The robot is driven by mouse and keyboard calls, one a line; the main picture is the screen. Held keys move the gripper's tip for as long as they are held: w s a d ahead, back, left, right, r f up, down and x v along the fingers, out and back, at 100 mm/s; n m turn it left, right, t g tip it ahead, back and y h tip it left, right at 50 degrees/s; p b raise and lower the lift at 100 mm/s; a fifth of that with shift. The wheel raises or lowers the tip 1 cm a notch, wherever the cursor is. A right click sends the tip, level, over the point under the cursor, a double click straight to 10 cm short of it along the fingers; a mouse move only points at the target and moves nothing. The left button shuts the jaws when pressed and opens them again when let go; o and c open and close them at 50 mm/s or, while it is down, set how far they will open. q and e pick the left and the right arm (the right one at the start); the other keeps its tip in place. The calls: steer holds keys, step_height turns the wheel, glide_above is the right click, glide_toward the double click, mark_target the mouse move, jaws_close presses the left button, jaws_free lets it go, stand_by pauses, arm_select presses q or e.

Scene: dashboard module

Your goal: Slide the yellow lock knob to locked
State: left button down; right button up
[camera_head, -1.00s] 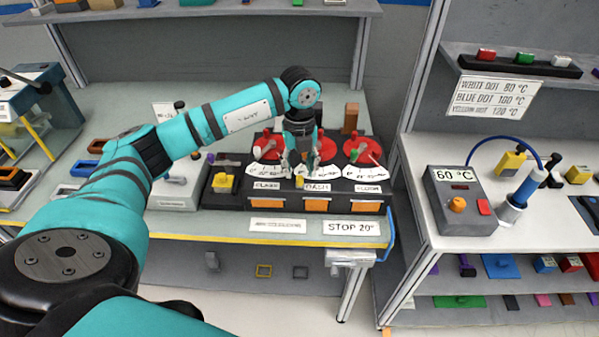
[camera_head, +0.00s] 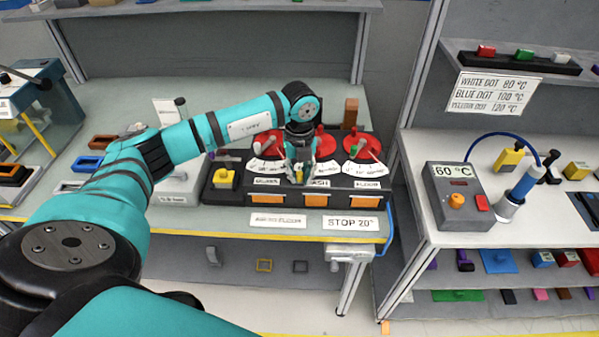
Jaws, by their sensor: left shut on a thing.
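The dashboard module (camera_head: 240,200) is a dark box on the left bench. It has three red round dials, white scale plates and orange panels along its front. The small yellow lock knob (camera_head: 299,174) sits at the middle station, above the middle label. My left gripper (camera_head: 299,178) points down over it. Its fingers are shut on the knob, one on each side, and hide part of it and of the middle dial. Whether the knob sits at its locked end cannot be told. My right gripper is not in view.
A yellow block (camera_head: 225,178) stands at the module's left end. A STOP 20° sign (camera_head: 350,226) is at the bench's front edge. A grey 60 °C box (camera_head: 459,197) stands on the right bench. A brown block (camera_head: 351,112) stands behind the module.

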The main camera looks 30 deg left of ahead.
mark_target(282, 181)
arm_select(q)
steer(key=shift+s+a, duration=0.1)
steer(key=shift+a, duration=0.1)
steer(key=s+a, duration=0.2)
steer(key=a, duration=0.1)
steer(key=shift+a+b, duration=0.25)
steer(key=shift+b, duration=0.1)
steer(key=shift+d, duration=0.1)
steer(key=c, duration=1.7)
jaws_free()
steer(key=o, duration=0.5)
steer(key=shift+s+a, duration=0.15)
steer(key=shift+a, duration=0.05)
steer(key=shift+d, duration=0.1)
